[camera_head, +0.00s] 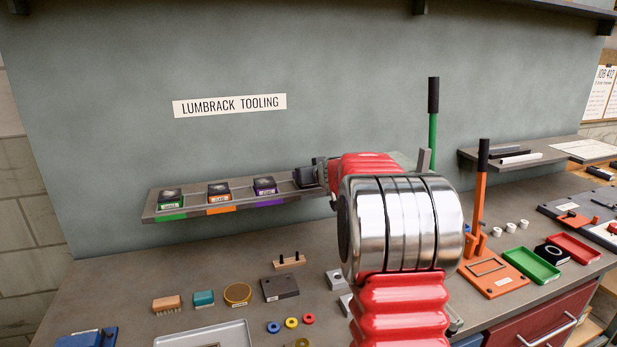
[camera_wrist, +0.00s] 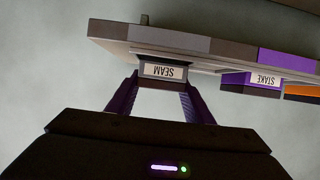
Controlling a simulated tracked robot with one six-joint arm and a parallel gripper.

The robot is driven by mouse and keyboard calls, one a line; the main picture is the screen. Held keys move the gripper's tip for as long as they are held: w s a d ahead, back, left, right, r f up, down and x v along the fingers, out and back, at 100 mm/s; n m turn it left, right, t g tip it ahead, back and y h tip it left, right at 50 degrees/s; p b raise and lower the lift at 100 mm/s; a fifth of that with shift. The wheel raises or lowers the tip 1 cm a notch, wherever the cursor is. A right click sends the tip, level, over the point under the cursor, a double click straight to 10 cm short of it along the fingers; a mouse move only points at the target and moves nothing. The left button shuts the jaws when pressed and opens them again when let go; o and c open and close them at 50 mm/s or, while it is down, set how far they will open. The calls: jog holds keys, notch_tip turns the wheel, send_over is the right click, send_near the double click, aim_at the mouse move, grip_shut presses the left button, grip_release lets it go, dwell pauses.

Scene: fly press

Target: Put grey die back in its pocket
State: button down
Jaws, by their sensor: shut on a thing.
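The grey die (camera_wrist: 163,71), labelled SEAM, is between the two fingers of my gripper (camera_wrist: 160,86) in the wrist view, which looks upside down. My gripper is shut on it. The die is at the tool rack, by the grey strip (camera_wrist: 168,39) on the rack's front edge. I cannot tell whether it rests in the pocket or sits just above it. In the head view my gripper (camera_head: 309,173) is at the right end of the rack (camera_head: 152,206), and the die is not clearly visible there.
A purple die (camera_head: 265,186) stands nearest on the rack, with an orange die (camera_head: 219,193) and green die (camera_head: 171,200) farther left. An orange-handled press (camera_head: 480,190) stands right of my arm. Small parts lie on the bench below.

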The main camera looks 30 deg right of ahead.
jog(key=shift+f, duration=0.25)
jog(key=c, duration=0.9)
grip_release()
jog(key=shift+f, duration=0.2)
jog(key=shift+r, duration=0.1)
jog(key=shift+s+r, duration=0.2)
jog(key=shift+s, duration=0.3)
jog(key=v, duration=1.1)
jog(key=shift+a, duration=0.15)
